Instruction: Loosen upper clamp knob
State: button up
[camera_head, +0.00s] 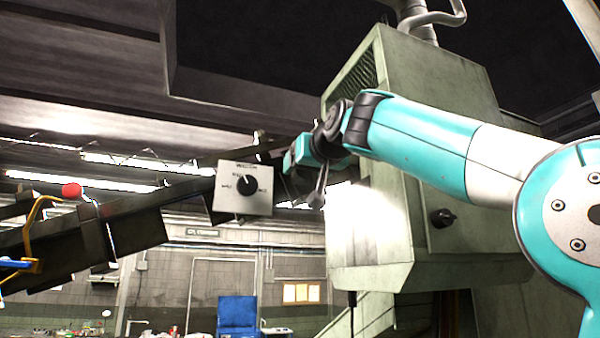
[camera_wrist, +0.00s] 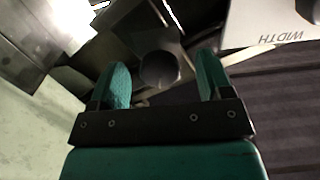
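My gripper (camera_wrist: 163,62) is open, its two teal fingers spread apart. A round, dark grey knob-like part (camera_wrist: 160,70) shows between the fingers in the wrist view, with a gap on each side. It looks like the upper clamp knob, but no label on it is readable. I cannot tell how deep it sits between the fingers. The knob cannot be clearly picked out there.
A white dial panel (camera_head: 232,204) with a black pointer knob is just left of my gripper; its "WIDTH" lettering (camera_wrist: 286,38) shows in the wrist view. A dark rail (camera_head: 135,212) runs left.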

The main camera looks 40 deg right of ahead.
jog(key=c, duration=1.3)
jog(key=m+b, duration=0.1)
jog(key=m, duration=0.6)
jog(key=shift+m+b, duration=0.4)
jog(key=o, duration=1.3)
jog(key=shift+o, duration=0.2)
jog(key=shift+s, duration=0.1)
jog(key=v, duration=0.8)
